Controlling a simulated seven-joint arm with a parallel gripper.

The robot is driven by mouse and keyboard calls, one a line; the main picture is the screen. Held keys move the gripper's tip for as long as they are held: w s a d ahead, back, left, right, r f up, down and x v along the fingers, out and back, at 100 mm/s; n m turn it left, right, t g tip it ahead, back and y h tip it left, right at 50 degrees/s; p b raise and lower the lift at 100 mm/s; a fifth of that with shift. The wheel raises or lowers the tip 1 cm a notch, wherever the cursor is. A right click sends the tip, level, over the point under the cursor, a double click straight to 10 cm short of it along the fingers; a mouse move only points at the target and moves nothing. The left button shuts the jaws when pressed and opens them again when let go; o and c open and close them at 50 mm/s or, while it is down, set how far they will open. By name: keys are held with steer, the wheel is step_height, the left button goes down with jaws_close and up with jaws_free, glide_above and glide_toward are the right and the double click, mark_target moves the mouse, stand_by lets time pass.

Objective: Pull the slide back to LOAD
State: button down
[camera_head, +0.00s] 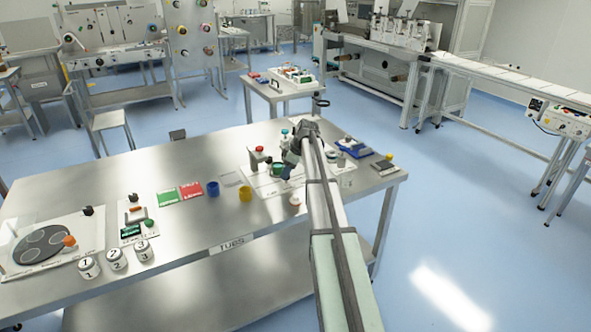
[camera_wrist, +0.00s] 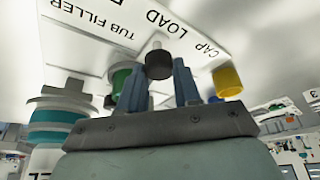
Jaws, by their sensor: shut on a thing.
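The tub filler station is a white plate (camera_head: 262,185) on the steel table, partly hidden by my arm. In the wrist view its plate (camera_wrist: 95,20) appears upside down with the words TUB FILLER, LOAD and CAP. A black round knob (camera_wrist: 158,63) on a pale stem stands between my blue fingertips, close to the LOAD lettering. My gripper (camera_head: 289,168) is low over the plate; in the wrist view my gripper (camera_wrist: 160,82) is shut on this knob. The rest of the slide and its track are hidden behind my fingers.
A green part (camera_wrist: 120,80) is close beside one finger and a yellow cup (camera_wrist: 229,80) is on the other side. A teal-banded cylinder (camera_wrist: 57,118) is at left. A red knob (camera_head: 259,149) is behind.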

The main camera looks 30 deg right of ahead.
steer(key=c, duration=0.8)
jaws_free()
steer(key=shift+d+r, duration=0.1)
steer(key=v, duration=1.3)
steer(key=shift+s+d+r, duration=0.1)
steer(key=shift+r, duration=0.2)
